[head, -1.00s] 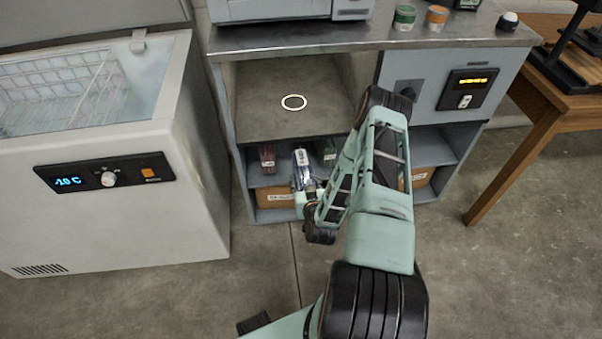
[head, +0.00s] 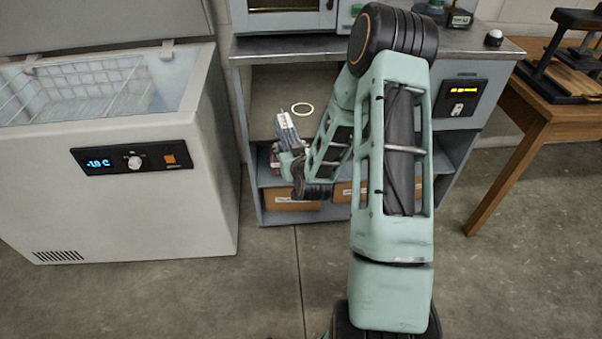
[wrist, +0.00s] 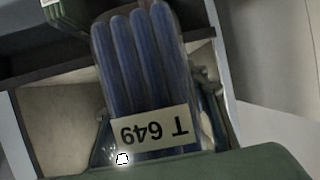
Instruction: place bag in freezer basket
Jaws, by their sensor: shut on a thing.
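The bag (wrist: 145,62) fills the middle of the wrist view. It is clear with several blue, tube-like ribs and a label reading T 649, upside down. My gripper (wrist: 158,122) is shut on it, with a finger at each side. In the head view the bag (head: 286,128) is held up in front of the cabinet, and my gripper (head: 289,150) is partly hidden by my arm. The white chest freezer (head: 130,200) stands at the left with its lid up. A wire basket (head: 68,84) shows inside; its bottom is hard to see.
A wooden table (head: 560,118) stands at the right. The floor in front is clear.

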